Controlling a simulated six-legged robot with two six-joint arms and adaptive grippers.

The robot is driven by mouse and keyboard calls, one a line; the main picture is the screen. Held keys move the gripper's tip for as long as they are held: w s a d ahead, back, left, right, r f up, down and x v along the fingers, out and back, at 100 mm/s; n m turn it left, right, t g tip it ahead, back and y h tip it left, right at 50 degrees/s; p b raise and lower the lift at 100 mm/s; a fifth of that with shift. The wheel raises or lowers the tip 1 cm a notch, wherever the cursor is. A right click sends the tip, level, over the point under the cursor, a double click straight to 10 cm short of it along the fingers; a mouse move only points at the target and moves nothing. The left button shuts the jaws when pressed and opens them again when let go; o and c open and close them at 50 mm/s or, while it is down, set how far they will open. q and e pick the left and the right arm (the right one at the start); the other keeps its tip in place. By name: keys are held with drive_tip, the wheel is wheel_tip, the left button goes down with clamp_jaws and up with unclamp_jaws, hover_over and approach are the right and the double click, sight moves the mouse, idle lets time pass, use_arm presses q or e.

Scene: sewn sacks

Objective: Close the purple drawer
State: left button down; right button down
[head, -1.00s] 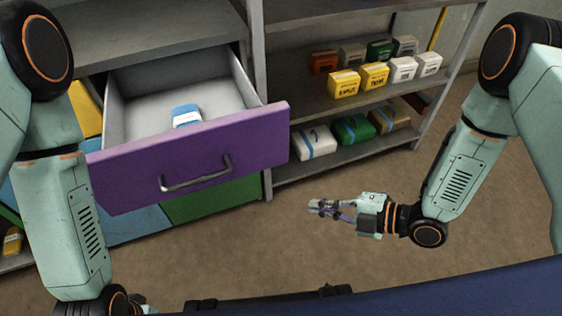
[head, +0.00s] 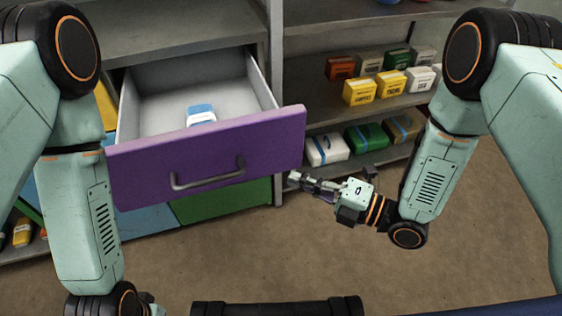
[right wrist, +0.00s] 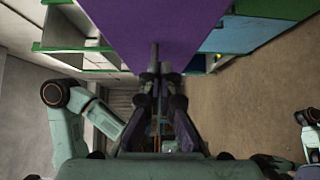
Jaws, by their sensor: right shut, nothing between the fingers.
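The purple drawer (head: 205,155) is pulled out of its cabinet, with its grey bar handle (head: 208,173) on the front. A blue and white packet (head: 200,115) lies inside it. My right gripper (head: 300,181) is shut and empty, just to the right of the drawer front and lower than its top edge. In the right wrist view the purple front (right wrist: 155,32) fills the top middle, beyond the shut fingers (right wrist: 155,70). I cannot tell whether they touch it. My left arm hangs at the left of the head view; its fingers are not visible.
A grey shelf rack (head: 310,100) with small boxes, among them a yellow box (head: 359,92) and a white packet (head: 327,149), stands right of the drawer. A green drawer front (head: 225,201) is below the purple one. The brown floor (head: 230,255) in front is clear.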

sight(265, 155)
drive_tip(key=w+a+b, duration=0.1)
drive_tip(key=w+a, duration=0.3)
drive_tip(key=shift+w, duration=0.6)
drive_tip(key=shift+w, duration=0.15)
